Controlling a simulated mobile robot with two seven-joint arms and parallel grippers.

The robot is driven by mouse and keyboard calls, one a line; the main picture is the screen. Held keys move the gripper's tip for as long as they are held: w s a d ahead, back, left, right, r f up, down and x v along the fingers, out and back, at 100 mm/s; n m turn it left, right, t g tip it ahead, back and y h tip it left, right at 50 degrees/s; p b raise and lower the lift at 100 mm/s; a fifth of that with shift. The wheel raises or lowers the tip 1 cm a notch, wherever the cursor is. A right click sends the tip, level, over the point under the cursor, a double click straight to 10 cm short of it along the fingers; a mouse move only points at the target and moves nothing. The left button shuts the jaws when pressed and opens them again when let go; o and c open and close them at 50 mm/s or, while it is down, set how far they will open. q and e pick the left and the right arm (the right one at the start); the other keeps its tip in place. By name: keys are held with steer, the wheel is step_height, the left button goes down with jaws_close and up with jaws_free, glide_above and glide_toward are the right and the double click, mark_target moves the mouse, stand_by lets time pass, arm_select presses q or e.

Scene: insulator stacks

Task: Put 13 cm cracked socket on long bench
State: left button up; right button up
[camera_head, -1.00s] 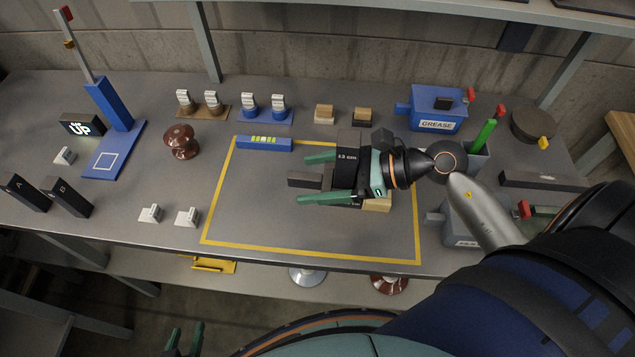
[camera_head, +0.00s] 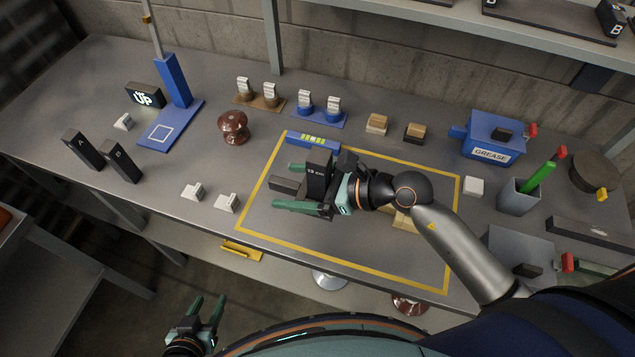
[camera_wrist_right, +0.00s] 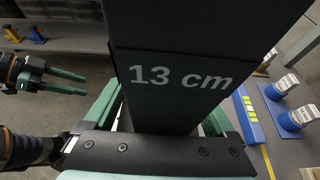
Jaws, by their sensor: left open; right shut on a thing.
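My right gripper (camera_head: 285,187) is shut on a dark block (camera_head: 319,168) marked "13 cm", over the left part of the yellow outline. A dark bar shows between the fingertips. In the right wrist view the block (camera_wrist_right: 178,75) stands between the green fingers and runs out of the top. I see no crack on it, and cannot tell whether it touches the bench. The long grey bench (camera_head: 205,232) runs across the view. My left gripper (camera_head: 208,304) is open and empty, low in front of the bench; it also shows in the right wrist view (camera_wrist_right: 72,82).
A blue level (camera_head: 313,141) lies at the outline's back edge. A brown insulator (camera_head: 233,127), black blocks A (camera_head: 83,149) and B (camera_head: 121,161), and small white pieces stand to the left. A blue grease box (camera_head: 492,138) stands right. The bench between the white pieces and front edge is clear.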

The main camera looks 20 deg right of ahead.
steer(key=w+d+f, duration=0.1)
steer(key=w+f, duration=0.1)
steer(key=w+d+f+b, duration=0.1)
steer(key=w, duration=0.1)
steer(key=w+d+f, duration=0.1)
steer(key=f, duration=0.1)
steer(key=shift+w+d+f, duration=0.35)
steer(key=shift+w, duration=0.05)
steer(key=shift+w+d+f+b, duration=0.35)
steer(key=shift+w+f, duration=0.1)
steer(key=shift+f, duration=1.7)
steer(key=shift+f, duration=0.15)
steer(key=o, duration=1.2)
steer(key=shift+s+f, duration=0.1)
steer(key=shift+o, duration=0.2)
